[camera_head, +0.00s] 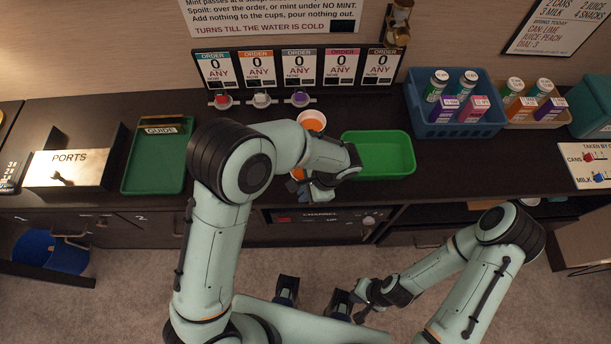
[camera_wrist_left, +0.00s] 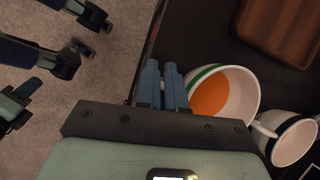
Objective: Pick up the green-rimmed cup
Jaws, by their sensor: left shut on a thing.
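The green-rimmed cup (camera_wrist_left: 246,84) is white with orange contents and shows in the left wrist view just right of my left fingers. In the head view, only a bit of orange (camera_head: 297,173) shows there, mostly hidden by my left gripper (camera_head: 322,192). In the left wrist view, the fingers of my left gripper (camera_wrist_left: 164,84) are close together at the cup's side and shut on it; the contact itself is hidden. My right gripper (camera_head: 361,302) is low over the floor, away from the counter, and its fingers are too small to read.
Another white cup (camera_head: 312,119) stands behind; a white cup with a handle (camera_wrist_left: 294,139) is close to the green-rimmed one. A green tray (camera_head: 404,166) lies to the right, a blue crate (camera_head: 456,128) with cans and cartons beyond. A dark green tray (camera_head: 152,183) is left.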

